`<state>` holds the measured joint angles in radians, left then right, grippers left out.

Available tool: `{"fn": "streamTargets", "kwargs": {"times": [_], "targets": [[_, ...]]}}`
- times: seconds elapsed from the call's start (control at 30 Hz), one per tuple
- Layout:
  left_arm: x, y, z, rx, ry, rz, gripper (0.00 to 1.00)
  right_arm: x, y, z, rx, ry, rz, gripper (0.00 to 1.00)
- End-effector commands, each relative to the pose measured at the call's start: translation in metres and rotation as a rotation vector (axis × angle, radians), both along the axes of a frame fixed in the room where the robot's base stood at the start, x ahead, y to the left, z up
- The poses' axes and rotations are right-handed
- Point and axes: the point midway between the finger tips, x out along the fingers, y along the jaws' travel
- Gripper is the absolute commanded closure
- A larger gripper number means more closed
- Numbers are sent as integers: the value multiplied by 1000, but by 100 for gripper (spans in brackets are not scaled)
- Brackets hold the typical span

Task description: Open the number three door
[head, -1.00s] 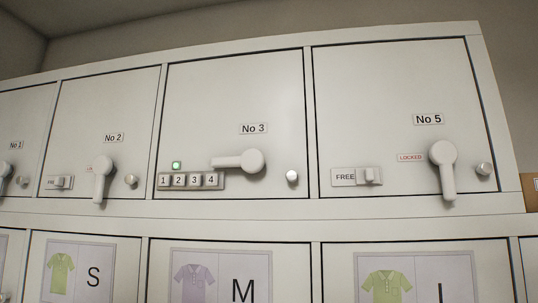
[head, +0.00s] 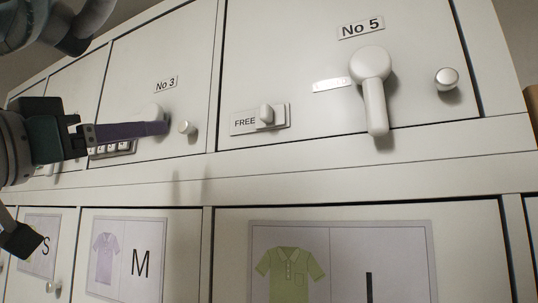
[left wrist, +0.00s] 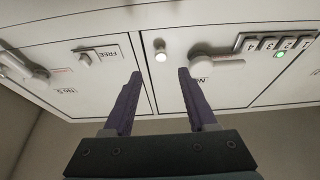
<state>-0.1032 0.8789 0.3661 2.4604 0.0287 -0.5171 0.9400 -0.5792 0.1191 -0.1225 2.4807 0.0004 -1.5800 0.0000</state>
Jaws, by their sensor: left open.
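The number three door (head: 150,62) is a pale locker door labelled No 3, shut flush in its frame. Its round knob (head: 187,127) is at its lower right. Its lever handle (head: 152,111) is mostly hidden by my gripper in the head view; in the left wrist view the lever (left wrist: 216,63) lies level, towards the button row (left wrist: 272,44), with a green light lit. My left gripper (left wrist: 160,72) is open and empty. In the left wrist view the knob (left wrist: 160,52) shows between and just beyond its fingertips. I see no contact. My right gripper is not in view.
To the right is the No 5 door (head: 290,60), shut, with its lever (head: 374,92) hanging down, a knob (head: 446,79) and a FREE slider (head: 265,117). Shirt-labelled doors M (head: 128,255) and L (head: 340,262) are below.

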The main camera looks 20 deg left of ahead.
Motion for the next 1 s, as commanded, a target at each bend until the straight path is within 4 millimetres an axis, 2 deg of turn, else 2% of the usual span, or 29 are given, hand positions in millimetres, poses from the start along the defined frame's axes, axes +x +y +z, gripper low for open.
{"fn": "streamTargets", "kwargs": {"times": [0.07,0.13,0.3,0.5,0.9,1.0], "targets": [[8,0,4,4,-3,3,42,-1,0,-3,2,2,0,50],[20,1,18,-4,0,6,42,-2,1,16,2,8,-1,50],[48,-2,29,-3,2,6,42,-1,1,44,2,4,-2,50],[71,-4,33,-1,3,6,42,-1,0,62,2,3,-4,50],[77,-6,31,2,4,5,42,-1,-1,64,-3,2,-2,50],[77,-6,31,2,4,5,52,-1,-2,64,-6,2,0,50]]}}
